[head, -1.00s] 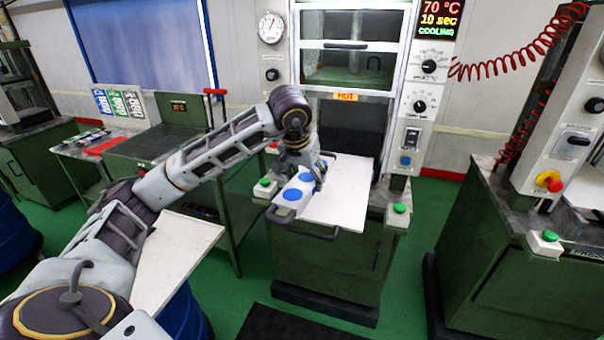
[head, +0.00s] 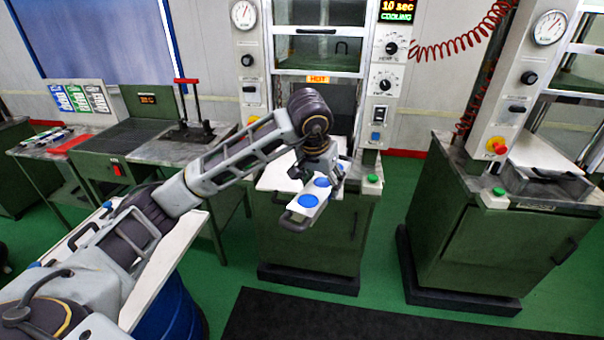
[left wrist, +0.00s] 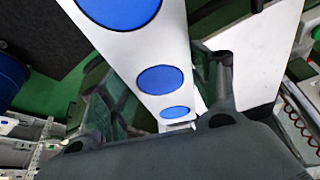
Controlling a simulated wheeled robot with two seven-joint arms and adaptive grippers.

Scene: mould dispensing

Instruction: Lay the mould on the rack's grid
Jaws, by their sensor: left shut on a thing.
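The mould (head: 311,199), a white bar with blue round discs, is in my left gripper (head: 318,170). It is held in front of the middle press, tilted in the head view. In the left wrist view the mould (left wrist: 172,45) runs between the fingers of the left gripper (left wrist: 180,100), which is shut on it. The fingertips are partly hidden by the mould. A dark flat top (head: 80,139) on the green bench at the left may be the rack's grid; its bars are too small to tell. My right gripper is not in view.
The middle press has a white plate (head: 273,182) behind the mould and a green button box (head: 372,182) at its right. A red-handled lever device (head: 187,125) stands on the bench. Another press (head: 490,225) is at the right.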

